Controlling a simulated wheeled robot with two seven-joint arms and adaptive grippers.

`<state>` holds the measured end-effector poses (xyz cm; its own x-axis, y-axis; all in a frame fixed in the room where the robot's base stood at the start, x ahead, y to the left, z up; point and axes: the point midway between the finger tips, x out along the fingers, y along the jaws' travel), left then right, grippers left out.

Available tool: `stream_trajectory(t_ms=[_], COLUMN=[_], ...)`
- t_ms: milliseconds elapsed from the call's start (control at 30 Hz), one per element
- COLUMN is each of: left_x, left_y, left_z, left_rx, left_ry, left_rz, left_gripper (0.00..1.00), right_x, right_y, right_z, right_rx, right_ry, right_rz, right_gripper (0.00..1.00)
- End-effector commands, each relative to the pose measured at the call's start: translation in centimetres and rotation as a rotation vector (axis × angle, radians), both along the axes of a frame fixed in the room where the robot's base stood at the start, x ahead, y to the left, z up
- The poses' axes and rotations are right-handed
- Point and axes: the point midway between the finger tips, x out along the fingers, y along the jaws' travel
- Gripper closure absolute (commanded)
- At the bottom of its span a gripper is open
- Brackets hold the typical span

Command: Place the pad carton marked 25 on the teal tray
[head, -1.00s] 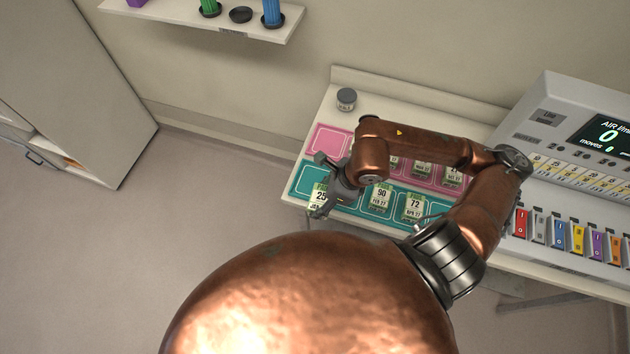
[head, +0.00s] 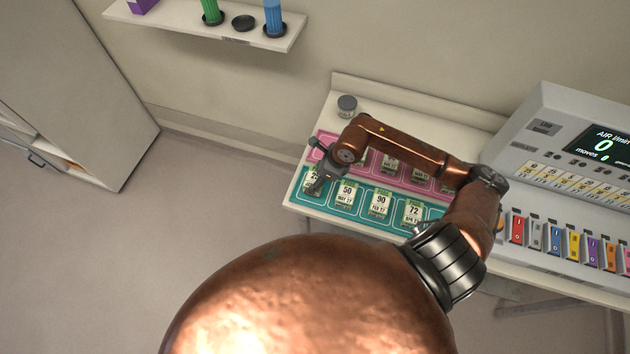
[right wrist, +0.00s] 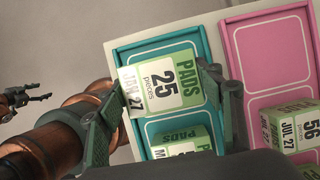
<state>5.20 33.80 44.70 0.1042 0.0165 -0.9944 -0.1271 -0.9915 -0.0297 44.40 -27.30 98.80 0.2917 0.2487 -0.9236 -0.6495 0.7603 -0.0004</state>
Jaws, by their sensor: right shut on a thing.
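The pad carton marked 25 (head: 312,184) is white and green. It also shows in the right wrist view (right wrist: 163,86), over the end slot of the teal tray (right wrist: 192,40), with its lower edge reaching past the tray's side. I cannot tell whether it touches the tray. My right gripper (head: 318,176) is shut on this carton and partly covers it in the head view. The teal tray (head: 297,195) also holds cartons marked 50 (head: 345,194), 90 (head: 380,203) and 72 (head: 413,212). A small distant gripper (right wrist: 28,99), seemingly my left, shows in the right wrist view.
A pink tray (head: 327,145) with several cartons lies behind the teal one, partly under my right arm. A grey-lidded jar (head: 346,106) stands at the counter's back left. A console with a display (head: 606,144) stands at the right. Floor is clear at the left.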

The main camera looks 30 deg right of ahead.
Motion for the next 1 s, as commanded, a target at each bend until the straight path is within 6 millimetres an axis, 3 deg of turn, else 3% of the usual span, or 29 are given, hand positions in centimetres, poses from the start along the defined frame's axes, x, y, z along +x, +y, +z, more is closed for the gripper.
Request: stream_trajectory(t_ms=[300,633,667,900,1000], left_x=[-0.4,-0.6,-0.6,-0.6,-0.6], left_y=[0.2,0.2,0.2,0.2,0.2], left_z=[1.4,0.9,1.0,1.0,1.0], left_rx=[0.002,0.003,0.003,0.003,0.003], left_ry=[0.005,0.008,0.008,0.008,0.008], left_rz=[0.000,0.000,0.000,0.000,0.000], left_gripper=[0.40,0.40,0.40,0.40,0.40], right_x=[0.4,0.4,0.4,0.4,0.4], right_y=[-0.2,-0.2,-0.2,-0.2,-0.2], right_z=[-3.3,-3.9,-3.9,-3.8,-3.8], right_rx=[0.001,0.000,-0.001,-0.001,-0.001], right_ry=[0.002,0.000,0.001,0.001,0.001], right_rz=[-0.001,0.001,0.000,0.000,0.000], right_gripper=[0.69,0.69,0.37,0.21,0.21])
